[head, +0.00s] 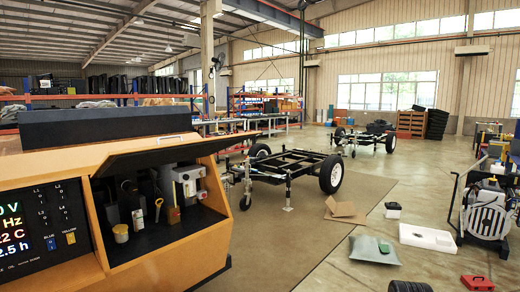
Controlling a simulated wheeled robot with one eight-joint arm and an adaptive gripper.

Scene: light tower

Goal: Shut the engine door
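The engine door (180,154) is a dark flap on the near side of the yellow-orange light tower body (215,250). It stands open, raised and sticking outward above the compartment. The open engine compartment (150,240) below it shows a yellow cap (120,233), a yellow ring handle (158,204) and a grey-white unit (188,178). My gripper and arm are not in view, so its state and its distance from the door cannot be seen.
A lit control panel (40,228) is left of the compartment. A wheeled trailer chassis (285,165) stands behind at right. Cardboard (343,210), a grey bag (374,250), a white tray (428,238) and a hose reel (486,220) are on the floor. Some floor right of the tower is clear.

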